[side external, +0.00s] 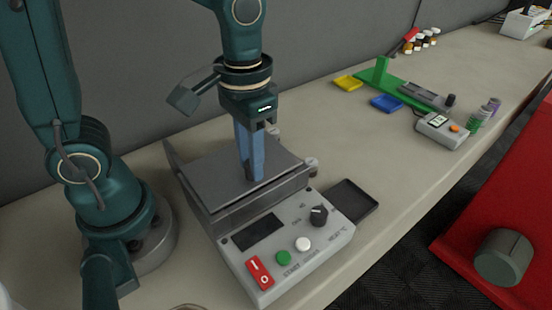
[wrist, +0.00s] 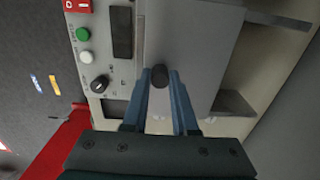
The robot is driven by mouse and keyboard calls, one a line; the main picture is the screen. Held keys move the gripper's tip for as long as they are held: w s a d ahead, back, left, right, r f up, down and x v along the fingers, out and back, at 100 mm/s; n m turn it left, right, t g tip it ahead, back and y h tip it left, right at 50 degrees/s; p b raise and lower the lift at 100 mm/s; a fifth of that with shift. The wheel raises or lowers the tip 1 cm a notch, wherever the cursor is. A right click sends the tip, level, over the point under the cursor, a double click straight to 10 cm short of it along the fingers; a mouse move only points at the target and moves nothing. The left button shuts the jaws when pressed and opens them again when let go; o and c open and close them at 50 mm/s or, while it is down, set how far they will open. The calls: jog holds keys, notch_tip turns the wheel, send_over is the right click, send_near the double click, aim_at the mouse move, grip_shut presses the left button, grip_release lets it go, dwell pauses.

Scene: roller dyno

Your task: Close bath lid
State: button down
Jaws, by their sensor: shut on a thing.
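The bath (side external: 335,235) is a pale grey box with a front control panel, beside my arm's base. Its flat grey lid (side external: 208,170) lies over the top, looking close to level in the side view. I cannot tell whether it is fully seated. The lid also fills the middle of the wrist view (wrist: 195,45). My gripper (side external: 254,178) points down at the lid's front part. In the wrist view its blue fingers close around a dark round knob (wrist: 160,75) near the lid's front edge. The fingers hide the knob in the side view.
The panel has a red switch (side external: 260,272), a green button (side external: 283,257), a white button (side external: 302,244) and a black dial (side external: 318,215). A dark tray (side external: 353,199) lies right of the bath. A grey wall stands behind. Bench space toward the green stand (side external: 381,72) is clear.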

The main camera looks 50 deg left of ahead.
jog(key=shift+w+d, duration=0.1)
jog(key=shift+d, duration=0.6)
jog(key=c, duration=0.7)
grip_release()
jog(key=shift+r, duration=0.15)
jog(key=shift+r, duration=2.45)
jog(key=shift+a, duration=0.1)
